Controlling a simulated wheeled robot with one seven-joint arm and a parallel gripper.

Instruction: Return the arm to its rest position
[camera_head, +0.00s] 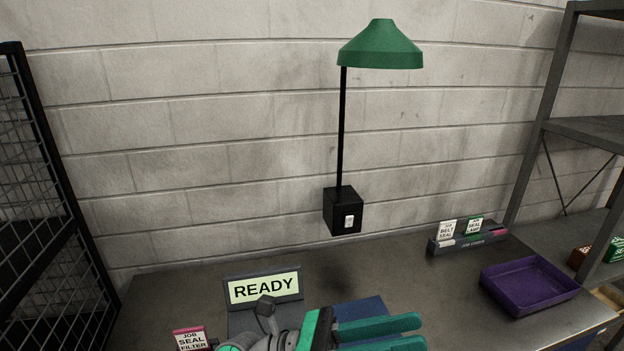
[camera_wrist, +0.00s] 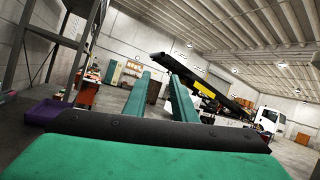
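My gripper (camera_head: 418,333) shows at the bottom middle of the head view, over the front of the dark workbench (camera_head: 400,270). Its two green fingers point right and stand apart, with nothing seen between them. In the wrist view my gripper (camera_wrist: 160,92) also has its fingers apart and empty, facing out into the hall. The rest of my arm is mostly cut off by the lower edge of the head view.
A READY sign (camera_head: 264,288) stands behind my arm. A green lamp (camera_head: 381,46) rises from a black switch box (camera_head: 342,211). A purple tray (camera_head: 528,284) and a card holder (camera_head: 468,243) sit right. A mesh rack (camera_head: 40,200) stands left. A belt loader (camera_wrist: 205,85) and truck (camera_wrist: 270,120) are far off.

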